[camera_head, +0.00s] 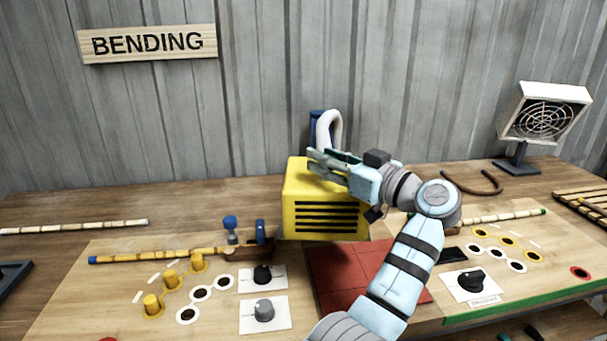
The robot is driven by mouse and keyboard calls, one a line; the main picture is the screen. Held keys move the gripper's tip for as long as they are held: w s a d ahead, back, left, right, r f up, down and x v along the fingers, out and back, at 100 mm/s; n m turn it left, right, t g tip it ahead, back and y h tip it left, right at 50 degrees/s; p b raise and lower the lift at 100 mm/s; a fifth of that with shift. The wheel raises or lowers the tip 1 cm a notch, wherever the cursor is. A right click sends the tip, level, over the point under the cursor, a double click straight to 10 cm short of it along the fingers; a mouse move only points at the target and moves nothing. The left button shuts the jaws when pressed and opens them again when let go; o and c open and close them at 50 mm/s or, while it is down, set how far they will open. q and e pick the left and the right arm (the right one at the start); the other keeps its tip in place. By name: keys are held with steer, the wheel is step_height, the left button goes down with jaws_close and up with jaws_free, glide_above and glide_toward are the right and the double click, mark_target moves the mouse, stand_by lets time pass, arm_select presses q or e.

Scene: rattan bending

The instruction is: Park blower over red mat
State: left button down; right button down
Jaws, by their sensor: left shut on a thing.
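The blower (318,215) is a yellow box with dark slats on its front, in the middle of the head view. A white curved pipe (328,128) and a blue part rise behind its top. The red mat (340,282) lies on the board just in front of and below the blower, partly hidden by my left arm. My left gripper (322,162) is at the top of the blower and shut on it; the exact contact is hard to see. I cannot tell whether the blower rests on the table or hangs just above it. My right gripper is not in view.
Left of the mat are yellow pegs (170,279), knobs (264,310) and a rattan pole (160,256). Right are another knob (471,281) and ringed holes. A fan (543,115) and a bent brown rod (480,190) stand or lie at the back right.

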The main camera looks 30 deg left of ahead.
arm_select(q)
steer(key=shift+w+d+f+n+g+b, duration=0.1)
steer(key=shift+w+d+n+g+b, duration=0.15)
steer(key=shift+w+d, duration=0.35)
steer(key=shift+w+d+f+n+g+b, duration=0.1)
steer(key=shift+w+d+g, duration=0.2)
steer(key=shift+d, duration=0.45)
steer(key=shift+r, duration=0.1)
steer(key=c, duration=1.2)
jaws_free()
step_height(320, 180, up, 10)
